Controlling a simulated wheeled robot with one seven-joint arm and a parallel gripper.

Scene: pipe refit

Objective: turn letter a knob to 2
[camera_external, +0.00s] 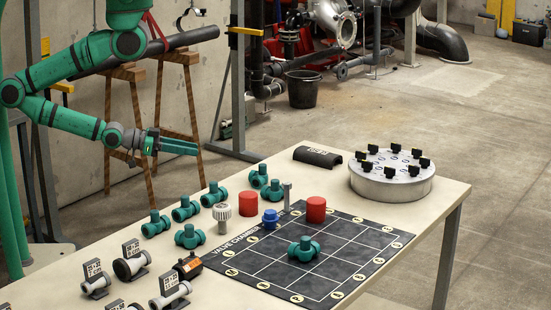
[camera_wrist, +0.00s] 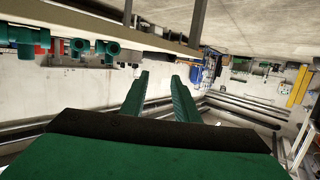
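A round grey metal drum (camera_external: 391,186) stands at the table's far right end, with several black knobs (camera_external: 372,149) around its top. The letters and numbers at the knobs are too small to read, so I cannot tell which is knob a or where it points. My gripper (camera_external: 196,148) is in the air left of and behind the table, far from the drum. Its two green fingers (camera_wrist: 162,76) are apart and empty in the wrist view. The drum cannot be made out in the wrist view.
The table (camera_external: 446,200) holds several green valves (camera_external: 185,208), two red cylinders (camera_external: 249,203), a blue part (camera_external: 270,219) and a dark gridded mat (camera_external: 340,274) with a green valve on it. A black half-pipe (camera_external: 317,157) lies beside the drum. A long pipe (camera_external: 185,40) rests on wooden trestles behind my arm.

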